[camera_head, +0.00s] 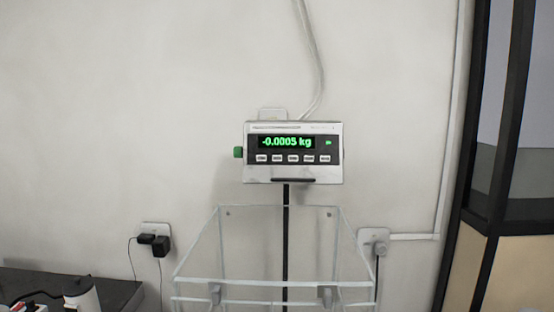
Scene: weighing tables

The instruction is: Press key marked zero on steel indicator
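The steel indicator (294,174) is mounted on a dark post in front of the wall, near the middle of the view. Its dark display (287,142) shows -0.0005 kg in green digits. A row of several small pale keys (293,158) runs below the display. Their labels are too small to read, so I cannot tell which one is marked zero. A green part (238,152) sticks out at the indicator's left side. My gripper is not in view, and nothing is touching the indicator's front.
A clear-walled box (205,245) stands below the indicator, around the post. A dark table (115,290) with small items is at lower left. Wall sockets (374,236) and (155,228) plugs with cables flank the box. A dark-framed door (480,190) is at right. The space before the indicator looks clear.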

